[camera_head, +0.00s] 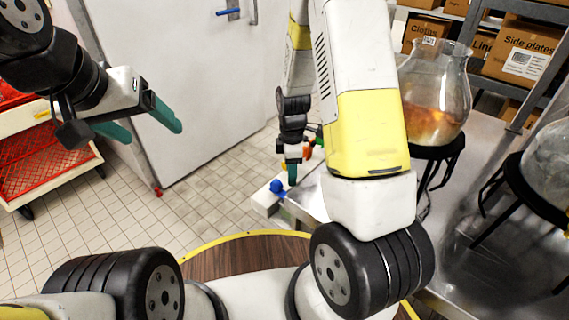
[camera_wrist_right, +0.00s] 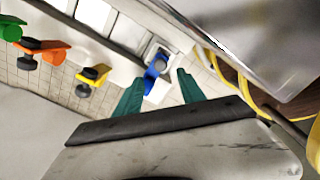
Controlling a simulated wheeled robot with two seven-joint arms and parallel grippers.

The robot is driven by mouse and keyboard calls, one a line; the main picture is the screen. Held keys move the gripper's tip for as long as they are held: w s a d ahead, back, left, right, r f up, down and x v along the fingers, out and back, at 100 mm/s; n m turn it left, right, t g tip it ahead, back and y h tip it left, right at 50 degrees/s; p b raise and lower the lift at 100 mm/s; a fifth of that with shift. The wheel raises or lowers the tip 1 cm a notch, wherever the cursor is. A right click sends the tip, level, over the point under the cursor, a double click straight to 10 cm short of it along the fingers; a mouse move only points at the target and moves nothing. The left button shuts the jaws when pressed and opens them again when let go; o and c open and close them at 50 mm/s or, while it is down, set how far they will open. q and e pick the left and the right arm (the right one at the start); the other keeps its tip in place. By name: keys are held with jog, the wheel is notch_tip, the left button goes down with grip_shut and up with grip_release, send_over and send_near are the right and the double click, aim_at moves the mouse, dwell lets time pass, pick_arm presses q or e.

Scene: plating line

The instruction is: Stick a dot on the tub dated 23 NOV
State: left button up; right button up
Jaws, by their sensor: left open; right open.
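My left gripper (camera_head: 153,132) is open and empty, held up at the left in front of the pale door. My right gripper (camera_head: 292,178) points down at the near-left edge of the steel table. In the right wrist view its two green fingers (camera_wrist_right: 160,78) are apart. A blue piece (camera_wrist_right: 155,72) shows between and beyond the fingertips; I cannot tell whether they touch it. In the head view the blue piece (camera_head: 277,186) sits on a white block beside the fingers. No tub, date or dot can be made out in either view.
Green (camera_wrist_right: 10,30), orange (camera_wrist_right: 42,48) and yellow (camera_wrist_right: 92,78) pieces stand in a row near the blue one. The steel table (camera_head: 465,240) carries a glass vessel (camera_head: 432,95) on a black stand (camera_head: 437,152). A red-basket trolley (camera_head: 45,165) stands left. Boxes (camera_head: 520,55) fill shelves behind.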

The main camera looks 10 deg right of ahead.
aim_at(282, 191)
notch_tip(282, 191, down, 8)
jog(key=shift+r, duration=0.1)
dwell(0.4)
jog(key=shift+c, duration=0.5)
grip_shut()
dwell(0.7)
